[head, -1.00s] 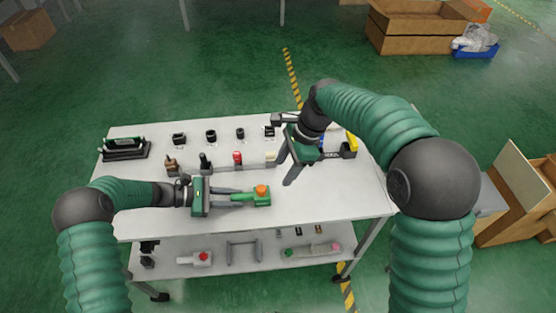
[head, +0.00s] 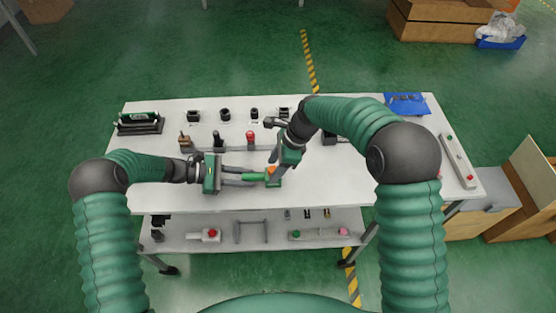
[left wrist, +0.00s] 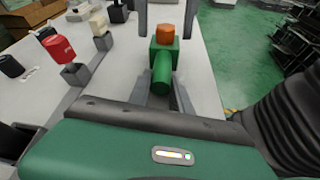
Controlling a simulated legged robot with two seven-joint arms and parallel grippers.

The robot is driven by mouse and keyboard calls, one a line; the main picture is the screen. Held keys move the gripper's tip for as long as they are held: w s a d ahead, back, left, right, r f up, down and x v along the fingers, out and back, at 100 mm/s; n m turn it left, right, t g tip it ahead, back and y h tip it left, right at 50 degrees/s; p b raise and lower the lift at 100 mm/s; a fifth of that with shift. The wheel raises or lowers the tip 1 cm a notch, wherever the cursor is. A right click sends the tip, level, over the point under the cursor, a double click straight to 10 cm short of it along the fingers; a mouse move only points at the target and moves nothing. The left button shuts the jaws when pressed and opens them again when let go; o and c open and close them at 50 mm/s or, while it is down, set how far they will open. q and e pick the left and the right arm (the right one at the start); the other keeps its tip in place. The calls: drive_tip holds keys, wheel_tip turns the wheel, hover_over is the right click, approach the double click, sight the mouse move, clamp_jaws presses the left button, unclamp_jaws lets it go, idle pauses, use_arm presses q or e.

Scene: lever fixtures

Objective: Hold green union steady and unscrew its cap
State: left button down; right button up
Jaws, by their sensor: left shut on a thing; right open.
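The green union (head: 256,177) lies level above the front of the white table. My left gripper (head: 243,176) comes from the left and is shut on the union's round end. My right gripper (head: 274,168) reaches down from above at the cap (head: 271,170) and partly hides it in the head view. In the left wrist view its grey fingers stand on either side of the cap, open, with visible gaps.
The white table (head: 350,178) carries a row of fixtures behind the union, including a red-topped one (head: 251,137) and a black-topped one (head: 217,138). A blue tray (head: 405,103) lies at the back right. A lower shelf (head: 268,241) holds several parts.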

sight(272, 171)
clamp_jaws()
drive_tip(key=n+g, duration=0.1)
drive_tip(key=n, duration=0.2)
drive_tip(key=shift+w, duration=0.15)
drive_tip(key=n+g, duration=0.1)
drive_tip(key=n, duration=0.3)
drive_tip(key=shift+w+g+h, duration=0.15)
drive_tip(key=shift+g+h, duration=0.25)
drive_tip(key=n+h, duration=0.1)
drive_tip(key=n, duration=0.2)
drive_tip(key=n+g+h, duration=0.1)
drive_tip(key=n, duration=0.3)
drive_tip(key=shift+w+a, duration=0.1)
drive_tip(key=shift+a, duration=0.1)
drive_tip(key=shift+o, duration=0.7)
unclamp_jaws()
drive_tip(key=shift+g, duration=0.3)
drive_tip(key=shift+r, duration=0.1)
drive_tip(key=shift+r, duration=1.5)
